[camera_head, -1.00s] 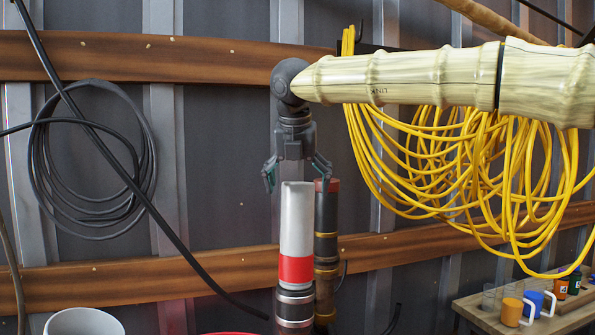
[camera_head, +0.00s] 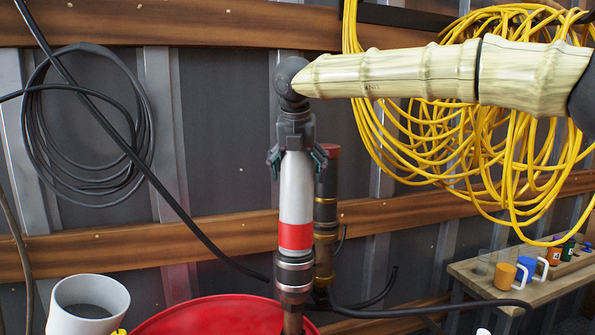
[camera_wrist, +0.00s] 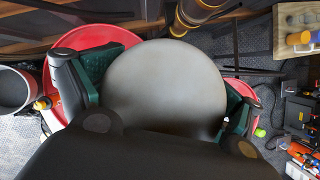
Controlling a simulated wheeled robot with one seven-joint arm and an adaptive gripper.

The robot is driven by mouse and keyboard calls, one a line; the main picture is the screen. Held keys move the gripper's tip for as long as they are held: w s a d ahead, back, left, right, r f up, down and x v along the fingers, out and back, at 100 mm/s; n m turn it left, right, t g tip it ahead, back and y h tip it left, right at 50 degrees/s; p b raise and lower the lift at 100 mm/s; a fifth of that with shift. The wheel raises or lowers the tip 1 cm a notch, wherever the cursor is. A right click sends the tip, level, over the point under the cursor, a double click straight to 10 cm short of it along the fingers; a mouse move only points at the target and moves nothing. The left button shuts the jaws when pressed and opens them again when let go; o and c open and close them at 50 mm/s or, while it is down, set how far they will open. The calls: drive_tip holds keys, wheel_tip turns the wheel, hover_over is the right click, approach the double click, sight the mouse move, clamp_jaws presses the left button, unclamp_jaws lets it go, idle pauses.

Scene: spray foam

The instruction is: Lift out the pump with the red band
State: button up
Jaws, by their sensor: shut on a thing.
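The pump with the red band (camera_head: 296,205) stands upright in the head view, a pale grey cylinder with a red band low on it and dark metal fittings below. My gripper (camera_head: 297,155) points down over its top and is shut on it, one finger on each side. In the wrist view the pump's rounded grey top (camera_wrist: 165,85) fills the middle between the green-padded fingers. The pump's lower end goes down at the red drum (camera_head: 200,315); its bottom is out of view.
A second, dark pump with a reddish top and brass rings (camera_head: 326,200) stands close behind on the right. A white cylindrical container (camera_head: 88,300) is at lower left. A wooden bench (camera_head: 510,290) with mugs is at right. Yellow cable (camera_head: 450,130) hangs behind my arm.

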drive_tip(key=shift+s+f, duration=0.25)
drive_tip(key=c, duration=0.6)
drive_tip(key=shift+f, duration=0.2)
drive_tip(key=c, duration=0.4)
drive_tip(key=shift+w+r+p, duration=0.2)
drive_tip(key=shift+r+p, duration=0.4)
drive_tip(key=shift+r, duration=0.25)
drive_tip(key=shift+w+r+p, duration=0.15)
drive_tip(key=shift+r+p, duration=0.45)
drive_tip(key=shift+r, duration=0.25)
clamp_jaws()
drive_tip(key=shift+s+r+p, duration=0.15)
drive_tip(key=shift+r+p, duration=0.3)
drive_tip(key=shift+r, duration=0.3)
drive_tip(key=shift+r+p, duration=3.3)
drive_tip(key=shift+r, duration=1.2)
drive_tip(key=shift+r+p, duration=0.65)
drive_tip(key=shift+r, duration=0.2)
